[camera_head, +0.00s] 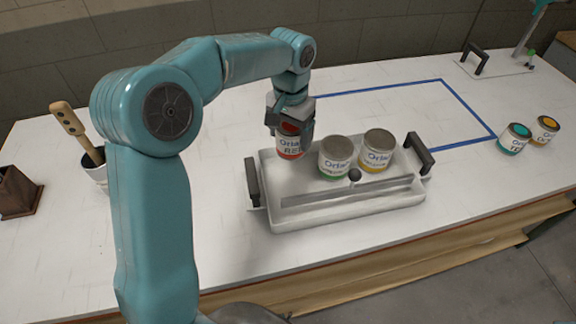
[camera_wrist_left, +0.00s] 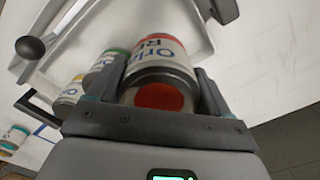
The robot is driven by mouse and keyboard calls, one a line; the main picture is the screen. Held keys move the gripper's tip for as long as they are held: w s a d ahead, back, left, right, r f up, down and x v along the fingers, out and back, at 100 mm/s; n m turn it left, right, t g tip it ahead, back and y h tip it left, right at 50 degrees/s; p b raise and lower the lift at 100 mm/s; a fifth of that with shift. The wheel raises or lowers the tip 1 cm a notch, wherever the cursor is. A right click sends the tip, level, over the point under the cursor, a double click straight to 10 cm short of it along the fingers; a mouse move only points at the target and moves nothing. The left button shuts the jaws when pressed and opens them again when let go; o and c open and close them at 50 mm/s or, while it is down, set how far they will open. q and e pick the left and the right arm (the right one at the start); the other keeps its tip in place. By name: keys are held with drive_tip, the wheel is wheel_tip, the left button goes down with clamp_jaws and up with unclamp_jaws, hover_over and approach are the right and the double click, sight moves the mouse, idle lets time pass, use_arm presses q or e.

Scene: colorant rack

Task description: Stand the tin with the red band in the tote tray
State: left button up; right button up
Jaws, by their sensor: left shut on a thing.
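The tin with the red band (camera_head: 290,147) is in my left gripper (camera_head: 290,125), over the left part of the white tote tray (camera_head: 345,213). The gripper is shut on its sides from above, and the tin looks upright. In the left wrist view the red-band tin (camera_wrist_left: 160,65) sits between the two fingers, with a red spot on its near end. I cannot tell whether its base touches the tray floor. A green-band tin (camera_head: 335,157) and a yellow-band tin (camera_head: 376,151) stand in the tray to its right. My right gripper is not in view.
The tray has dark handles at its left (camera_head: 252,182) and right (camera_head: 419,153) ends. Teal (camera_head: 513,139) and orange (camera_head: 544,130) tins stand at the far right. A cup with a wooden stick (camera_head: 75,130) and a brown box (camera_head: 17,193) are at left. The blue-outlined area (camera_head: 400,105) looks clear.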

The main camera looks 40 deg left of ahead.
sight(291, 151)
use_arm(q)
wheel_tip(291, 151, down, 6)
drive_tip(key=shift+w+f, duration=0.1)
drive_tip(key=shift+f, duration=0.65)
wheel_tip(291, 151, down, 4)
drive_tip(key=shift+r, duration=0.1)
drive_tip(key=shift+r, duration=0.1)
drive_tip(key=o, duration=1.1)
drive_tip(key=shift+f, duration=0.25)
drive_tip(key=shift+c, duration=0.2)
drive_tip(key=shift+r+p, duration=0.35)
wheel_tip(291, 151, up, 12)
drive_tip(key=shift+f+b, duration=0.1)
drive_tip(key=shift+b, duration=0.2)
